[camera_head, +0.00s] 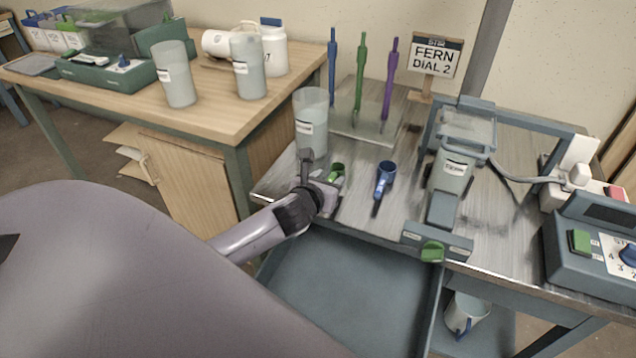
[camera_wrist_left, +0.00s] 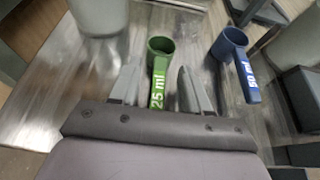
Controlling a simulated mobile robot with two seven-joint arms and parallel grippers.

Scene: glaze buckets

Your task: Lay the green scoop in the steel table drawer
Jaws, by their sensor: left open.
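The green scoop (camera_head: 337,172) stands on the steel table (camera_head: 480,225), partly hidden by my left gripper (camera_head: 318,180) in the head view. In the left wrist view the scoop (camera_wrist_left: 158,75) shows its round cup and a handle marked 25 ml. The handle points back between the two fingers of my left gripper (camera_wrist_left: 158,88), which are open with a gap on each side of it. The drawer (camera_head: 345,285) below the tabletop is pulled open and its visible floor is bare. My right gripper is not in view.
A blue scoop (camera_head: 384,178) stands right of the green one. A grey cup (camera_head: 311,120) stands behind my gripper. A rack holds blue, green and purple stirrers (camera_head: 361,75). A dispenser (camera_head: 450,175) and a dial box (camera_head: 590,250) stand to the right.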

